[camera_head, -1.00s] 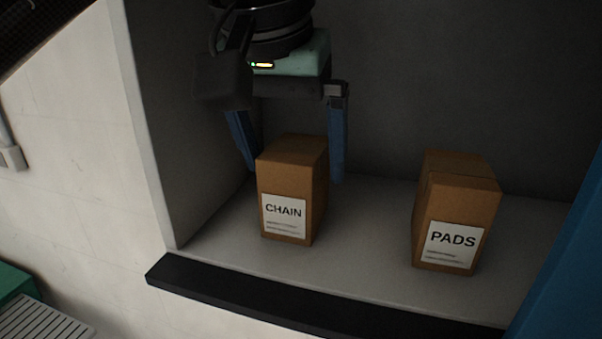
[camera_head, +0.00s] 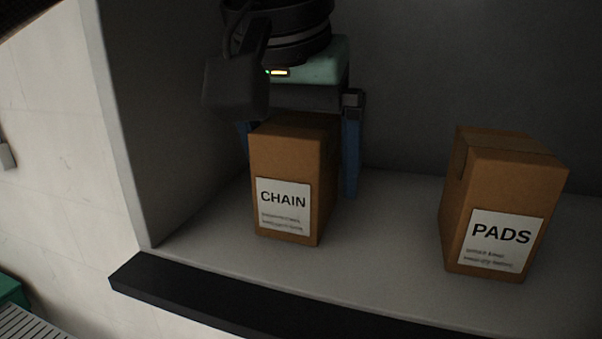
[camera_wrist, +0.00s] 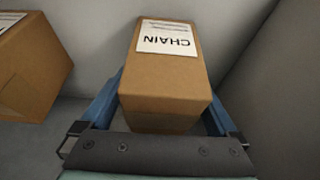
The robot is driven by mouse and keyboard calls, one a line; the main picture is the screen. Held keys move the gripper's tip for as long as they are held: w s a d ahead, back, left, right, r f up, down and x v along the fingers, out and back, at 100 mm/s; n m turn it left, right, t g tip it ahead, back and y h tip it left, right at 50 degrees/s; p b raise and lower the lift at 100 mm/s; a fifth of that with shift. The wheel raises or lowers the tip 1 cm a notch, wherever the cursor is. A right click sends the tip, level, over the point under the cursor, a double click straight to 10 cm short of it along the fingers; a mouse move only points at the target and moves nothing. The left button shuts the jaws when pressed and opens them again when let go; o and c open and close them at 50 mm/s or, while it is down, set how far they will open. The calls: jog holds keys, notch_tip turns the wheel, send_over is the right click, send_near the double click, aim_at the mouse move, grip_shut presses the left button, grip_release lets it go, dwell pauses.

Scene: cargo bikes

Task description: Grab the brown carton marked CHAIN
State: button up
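The brown carton marked CHAIN (camera_head: 320,185) stands upright on the light shelf floor, left of centre, its white label facing the head camera. In the wrist view the carton (camera_wrist: 165,88) sits between the two blue fingers, its label upside down. My gripper (camera_head: 300,165) reaches down around the carton, one finger on each side. The fingers are spread about as wide as the carton. The left finger is mostly hidden behind the carton in the head view. A thin gap seems to show at the right finger; I cannot tell whether either finger touches the carton.
A second brown carton marked PADS (camera_head: 505,195) stands to the right, with bare shelf between the two; it also shows in the wrist view (camera_wrist: 35,65). A grey side wall (camera_head: 165,110) is at the left, and a black ledge (camera_head: 220,305) runs along the front.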

jog(key=c, duration=1.4)
jog(key=shift+w+r, duration=0.1)
